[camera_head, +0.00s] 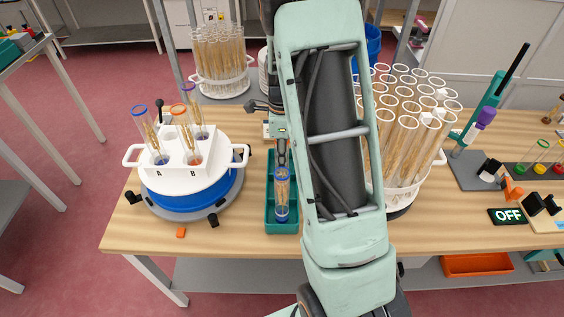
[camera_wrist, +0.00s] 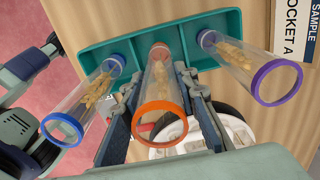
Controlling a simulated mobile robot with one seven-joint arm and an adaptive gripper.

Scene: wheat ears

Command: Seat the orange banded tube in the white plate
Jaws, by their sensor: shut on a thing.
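The orange banded tube (camera_wrist: 158,92) is between my gripper's two fingers (camera_wrist: 158,78) in the wrist view, its open orange rim toward the camera. My gripper is shut on it over the teal tray (camera_wrist: 150,30). Whether the tube's foot touches the tray is unclear. The white plate (camera_head: 174,172), marked A and B, sits on a round blue base at the left of the head view. It holds a blue-rimmed tube (camera_head: 149,128) at A, a tube with a reddish foot (camera_head: 192,146) at B, and a purple-rimmed tube behind.
A blue-banded tube (camera_wrist: 92,92) stands left of the held tube, and a purple-banded tube (camera_wrist: 245,65) stands right, both close. A white rack of wheat tubes (camera_head: 402,192) stands right of my arm. Bare tabletop lies between tray and blue base.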

